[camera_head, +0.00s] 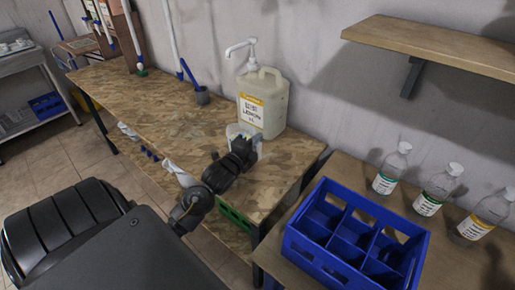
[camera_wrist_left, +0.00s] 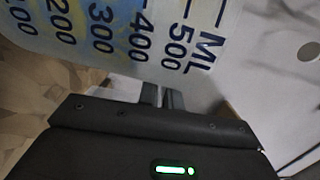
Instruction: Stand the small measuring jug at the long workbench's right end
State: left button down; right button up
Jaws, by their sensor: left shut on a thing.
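The small measuring jug (camera_head: 234,130), pale and translucent, is at the right end of the long workbench (camera_head: 165,105), just in front of the lemon detergent drum. My left gripper (camera_head: 254,142) is shut on it, and the wrist hides part of it. In the left wrist view, the jug (camera_wrist_left: 120,40) fills the upper part with its ML scale marks, and my left gripper's fingers (camera_wrist_left: 162,96) meet its edge. I cannot tell whether its base touches the bench top. My right gripper is not in view.
The lemon drum (camera_head: 275,105) with a pump stands close behind the jug. A blue divided crate (camera_head: 345,270) and several labelled bottles (camera_head: 433,190) stand on a lower table (camera_head: 335,170) at right. A wooden shelf (camera_head: 435,45) overhangs that table. The bench's middle is mostly clear.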

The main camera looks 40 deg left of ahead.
pick_arm(q)
jog(key=f, duration=0.3)
jog(key=shift+w+f+p, duration=0.25)
jog(key=shift+p, duration=0.1)
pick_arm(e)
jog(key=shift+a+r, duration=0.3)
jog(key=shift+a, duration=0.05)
pick_arm(q)
jog(key=shift+f, duration=0.15)
jog(key=c, duration=1.7)
grip_release()
jog(key=shift+o, duration=0.6)
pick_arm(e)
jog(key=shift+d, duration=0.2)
pick_arm(q)
jog(key=shift+s, duration=0.1)
